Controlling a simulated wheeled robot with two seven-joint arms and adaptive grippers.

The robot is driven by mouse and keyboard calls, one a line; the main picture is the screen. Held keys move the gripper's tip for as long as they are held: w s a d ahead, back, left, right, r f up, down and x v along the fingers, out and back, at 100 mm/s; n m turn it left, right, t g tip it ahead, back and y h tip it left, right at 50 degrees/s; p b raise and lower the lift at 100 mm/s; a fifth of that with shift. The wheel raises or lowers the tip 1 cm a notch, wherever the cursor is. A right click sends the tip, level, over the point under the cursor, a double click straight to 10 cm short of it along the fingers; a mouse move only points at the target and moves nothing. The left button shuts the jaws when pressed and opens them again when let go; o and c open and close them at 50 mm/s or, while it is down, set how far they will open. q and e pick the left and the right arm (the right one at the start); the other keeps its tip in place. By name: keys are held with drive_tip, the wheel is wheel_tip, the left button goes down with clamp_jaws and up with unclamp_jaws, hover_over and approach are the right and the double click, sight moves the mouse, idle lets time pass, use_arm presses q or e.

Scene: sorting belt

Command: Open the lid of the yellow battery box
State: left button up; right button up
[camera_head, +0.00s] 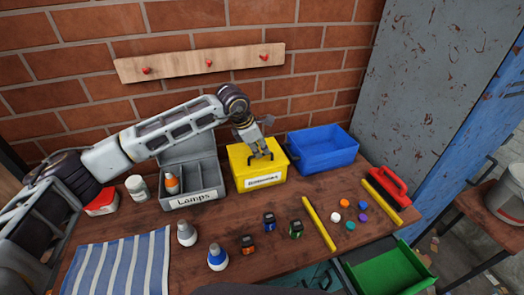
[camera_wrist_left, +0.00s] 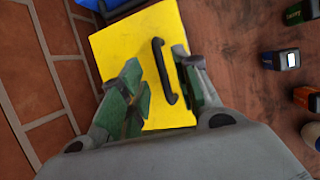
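The yellow battery box (camera_head: 244,180) stands on the table near the wall, with its lid down and a white label on its front. A dark bar handle (camera_wrist_left: 160,70) sits on the yellow lid (camera_wrist_left: 120,45) in the left wrist view. My left gripper (camera_head: 260,153) is over the lid. In the wrist view my left gripper (camera_wrist_left: 164,88) is open, with one green-padded finger on each side of the handle; I see no clear grip on it. My right gripper is not in view.
A grey lamps box (camera_head: 192,199) with a raised lid stands left of the yellow box, a blue bin (camera_head: 322,165) right of it. Several batteries, including a dark blue one (camera_head: 269,222), bulbs, coloured caps and yellow strips (camera_head: 319,224) lie in front. A striped cloth (camera_head: 118,265) lies front left.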

use_arm(q)
drive_tip(key=shift+x, duration=1.5)
clamp_jaws()
